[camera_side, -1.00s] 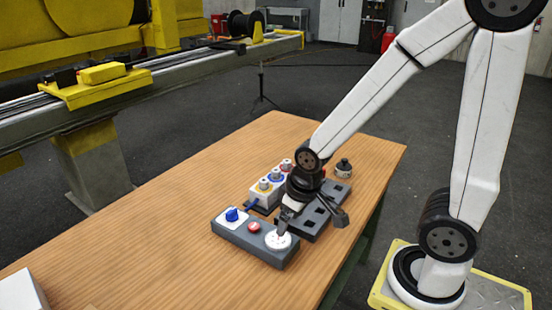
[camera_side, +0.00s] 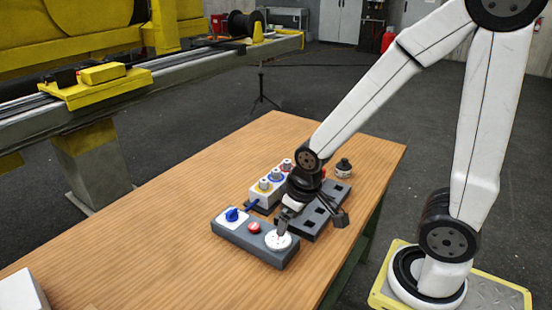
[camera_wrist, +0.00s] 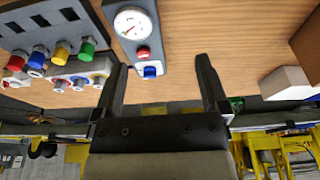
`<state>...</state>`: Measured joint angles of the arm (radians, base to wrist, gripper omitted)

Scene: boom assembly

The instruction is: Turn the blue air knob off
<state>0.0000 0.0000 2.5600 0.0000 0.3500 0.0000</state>
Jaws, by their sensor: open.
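The blue air knob (camera_side: 232,214) sits on a white plate at the left end of a grey control box (camera_side: 262,249) on the table. It also shows in the wrist view (camera_wrist: 150,71), at the near end of the box. A red button (camera_side: 254,227) is in the middle of the box and a round white gauge (camera_side: 278,240) is at its right end. My gripper (camera_side: 282,228) appears over the gauge end in the side view. In the wrist view my gripper (camera_wrist: 162,75) is open and empty, its fingers either side of the knob in the picture. Contact is not visible.
A dark grey slotted holder (camera_side: 318,218) stands behind the control box, with a row of connectors (camera_side: 268,185) on a block beside it. A small dark bottle (camera_side: 343,168) stands farther back. A white box (camera_side: 22,292) is at the front left.

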